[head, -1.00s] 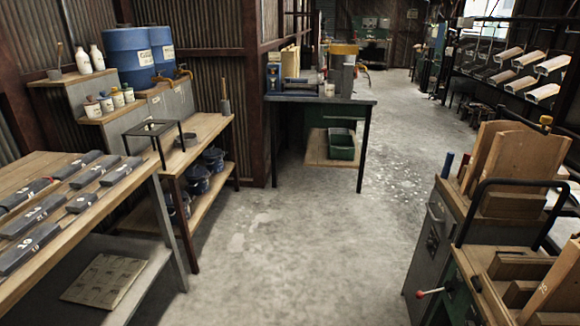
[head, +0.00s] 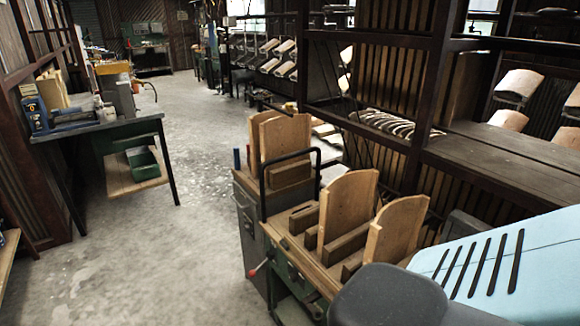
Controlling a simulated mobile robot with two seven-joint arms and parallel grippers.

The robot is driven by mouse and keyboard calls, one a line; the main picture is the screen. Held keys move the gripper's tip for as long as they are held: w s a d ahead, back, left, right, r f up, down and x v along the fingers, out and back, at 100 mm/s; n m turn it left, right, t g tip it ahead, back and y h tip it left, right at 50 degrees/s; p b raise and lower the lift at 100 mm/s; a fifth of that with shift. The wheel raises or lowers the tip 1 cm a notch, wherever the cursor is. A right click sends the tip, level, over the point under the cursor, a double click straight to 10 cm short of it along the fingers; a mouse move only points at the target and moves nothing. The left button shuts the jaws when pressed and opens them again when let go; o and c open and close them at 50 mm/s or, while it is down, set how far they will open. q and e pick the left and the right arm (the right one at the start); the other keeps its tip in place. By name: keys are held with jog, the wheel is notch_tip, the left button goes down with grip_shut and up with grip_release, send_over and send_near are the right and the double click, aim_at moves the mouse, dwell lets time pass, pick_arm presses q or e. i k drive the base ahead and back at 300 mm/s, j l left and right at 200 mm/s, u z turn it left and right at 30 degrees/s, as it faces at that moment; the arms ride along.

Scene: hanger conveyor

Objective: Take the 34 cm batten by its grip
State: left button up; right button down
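No 34 cm batten that I can make out is in view. The bench with the numbered dark grey bars is out of the picture, except perhaps for a small wooden corner (head: 8,246) at the left edge. Neither of my grippers shows, so I cannot see whether they are open or shut.
A cart (head: 250,231) with upright wooden boards (head: 348,207) and a black rail stands right of centre. A dark-topped workbench (head: 98,129) with a green bin (head: 143,164) stands left. Dark shelving (head: 520,150) fills the right. The concrete floor (head: 170,235) between is clear.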

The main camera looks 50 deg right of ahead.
aim_at(324, 278)
jog(key=z, duration=1.7)
jog(key=i+j+z, duration=0.1)
jog(key=z, duration=0.3)
jog(key=i+j+z, duration=0.2)
jog(key=z, duration=0.2)
jog(key=i+j+z, duration=0.2)
jog(key=z, duration=0.2)
